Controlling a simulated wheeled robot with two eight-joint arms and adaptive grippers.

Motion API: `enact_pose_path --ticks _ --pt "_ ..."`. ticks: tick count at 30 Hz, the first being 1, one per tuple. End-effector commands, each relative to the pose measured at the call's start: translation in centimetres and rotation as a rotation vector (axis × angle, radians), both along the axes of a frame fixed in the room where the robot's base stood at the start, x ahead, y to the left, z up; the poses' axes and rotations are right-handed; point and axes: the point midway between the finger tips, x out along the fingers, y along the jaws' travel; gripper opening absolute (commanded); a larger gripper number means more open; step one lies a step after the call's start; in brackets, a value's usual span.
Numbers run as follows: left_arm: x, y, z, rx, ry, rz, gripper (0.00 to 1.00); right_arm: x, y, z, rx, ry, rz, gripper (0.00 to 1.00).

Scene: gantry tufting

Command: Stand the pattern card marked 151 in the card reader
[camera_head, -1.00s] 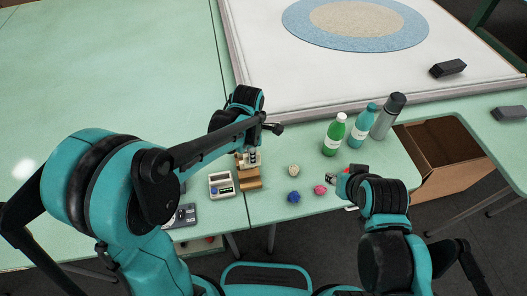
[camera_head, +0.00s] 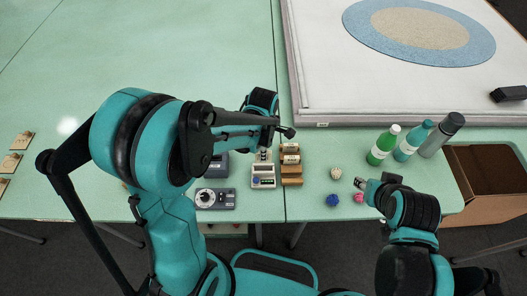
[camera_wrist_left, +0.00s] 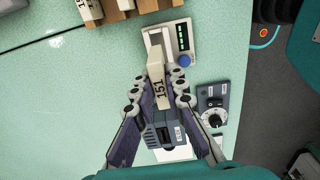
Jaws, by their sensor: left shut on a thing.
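The cream pattern card (camera_wrist_left: 161,88) marked 151 is between the fingertips of my left gripper (camera_wrist_left: 168,82), which is shut on it. In the left wrist view, a grey box (camera_wrist_left: 165,130), which looks like the card reader, shows beyond the fingers. I cannot tell whether the card touches it. In the head view the grey box (camera_head: 216,166) stands behind the dial unit, partly covered by my left arm.
A dial unit (camera_head: 215,199) and a white device (camera_head: 263,183) with a blue knob stand beside the grey box. A wooden holder (camera_head: 291,170) is right of them. Yarn balls (camera_head: 332,200), bottles (camera_head: 383,146) and a tufting frame (camera_head: 400,112) are further right. The left tabletop is mostly clear.

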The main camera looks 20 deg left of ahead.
Motion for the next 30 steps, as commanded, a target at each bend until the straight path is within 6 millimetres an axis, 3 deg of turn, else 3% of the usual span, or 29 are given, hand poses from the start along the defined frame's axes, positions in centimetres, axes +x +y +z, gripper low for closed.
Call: enact_pose_path --ticks 21,30 --pt "0.0 0.0 -5.6 0.000 0.000 0.000 0.00 0.0 0.0 -4.7 0.000 0.000 0.000 0.40" --pt "0.0 0.0 -6.9 0.000 0.000 0.000 0.00 0.0 0.0 -5.8 0.000 0.000 0.000 0.40"
